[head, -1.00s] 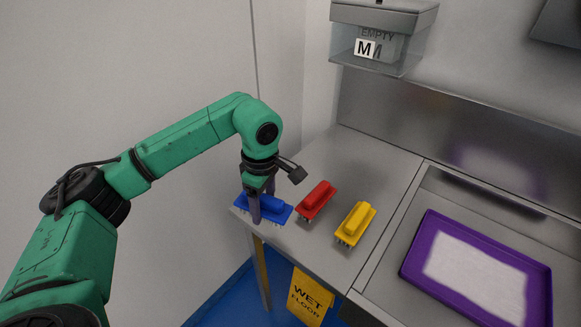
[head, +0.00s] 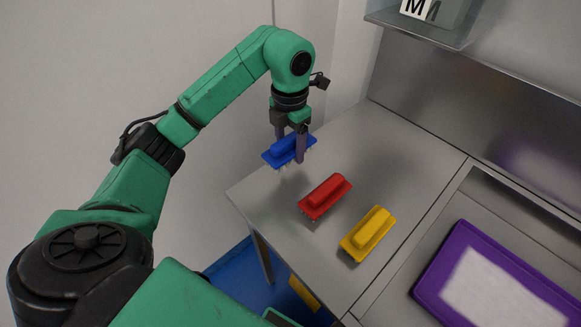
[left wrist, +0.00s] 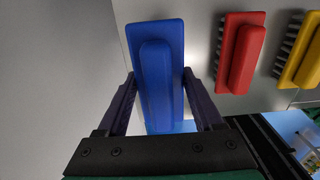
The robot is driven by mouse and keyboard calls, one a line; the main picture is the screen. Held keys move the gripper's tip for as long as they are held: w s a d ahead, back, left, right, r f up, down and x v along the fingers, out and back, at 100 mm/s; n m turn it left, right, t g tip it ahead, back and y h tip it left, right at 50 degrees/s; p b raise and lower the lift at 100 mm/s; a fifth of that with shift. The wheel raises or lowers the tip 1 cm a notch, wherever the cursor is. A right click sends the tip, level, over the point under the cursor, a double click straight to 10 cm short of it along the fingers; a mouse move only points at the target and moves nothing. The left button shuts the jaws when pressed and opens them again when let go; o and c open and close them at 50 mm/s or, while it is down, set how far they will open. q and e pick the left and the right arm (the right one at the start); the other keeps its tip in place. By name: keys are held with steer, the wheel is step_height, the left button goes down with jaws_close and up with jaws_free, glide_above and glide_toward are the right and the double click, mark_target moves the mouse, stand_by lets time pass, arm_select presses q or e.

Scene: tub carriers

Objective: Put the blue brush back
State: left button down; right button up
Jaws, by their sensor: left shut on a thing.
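The blue brush (head: 283,151) is held between the fingers of my left gripper (head: 289,148), raised above the left part of the steel counter. In the left wrist view the blue brush (left wrist: 159,75) sits between both fingers of my left gripper (left wrist: 160,98), its handle ridge facing the camera. A red brush (head: 325,196) and a yellow brush (head: 368,233) lie bristles down on the counter. They also show in the left wrist view, the red one (left wrist: 240,55) nearer and the yellow one (left wrist: 306,55) at the right edge. My right gripper is not seen.
The steel counter (head: 390,150) has free room behind the red and yellow brushes. A purple tray (head: 428,290) with a white inside lies in the recess at right. A clear-fronted wall holder (head: 440,32) marked M hangs above. A yellow sign (head: 304,293) is below the counter.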

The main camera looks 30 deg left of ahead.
mark_target(290, 172)
arm_select(q)
step_height(290, 172, down, 5)
steer(key=shift+s+f+p, duration=0.15)
steer(key=shift+f+p, duration=0.05)
steer(key=shift+p, duration=0.5)
steer(key=shift+f, duration=0.25)
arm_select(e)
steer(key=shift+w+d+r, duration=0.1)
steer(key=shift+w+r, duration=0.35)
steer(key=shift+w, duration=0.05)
arm_select(q)
steer(key=shift+c, duration=2.2)
jaws_free()
steer(key=shift+f, duration=0.1)
steer(key=o, duration=0.4)
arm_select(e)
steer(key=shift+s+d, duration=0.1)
